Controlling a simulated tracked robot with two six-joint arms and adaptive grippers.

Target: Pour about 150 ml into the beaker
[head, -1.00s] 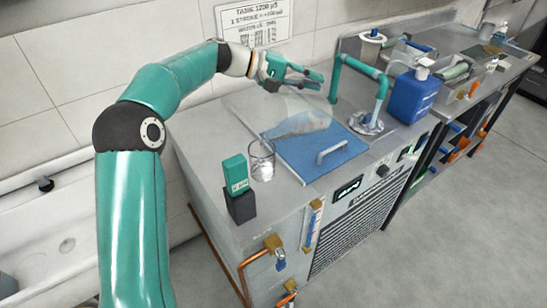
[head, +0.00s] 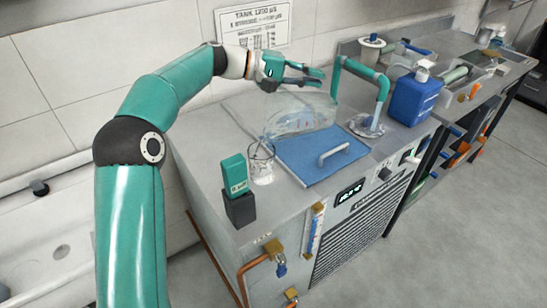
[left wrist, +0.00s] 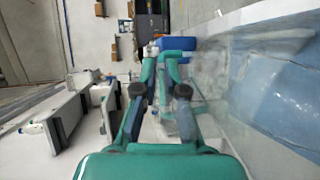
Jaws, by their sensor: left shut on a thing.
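My left gripper (head: 298,76) is shut, above the back of the bench. A clear jug (head: 300,118) hangs below it, tipped left with its low end over the beaker; its handle is hard to make out. In the left wrist view the gripper (left wrist: 150,80) shows with clear material beside and behind its fingers. The clear glass beaker (head: 261,167) stands upright on the bench. A thin streak shows at its mouth; I cannot read its liquid level. My right gripper is out of view.
A teal meter (head: 234,175) in a black stand is just left of the beaker. A blue lid with a handle (head: 312,160) lies to its right. A teal tap (head: 358,72) and blue bottle (head: 414,97) stand farther right.

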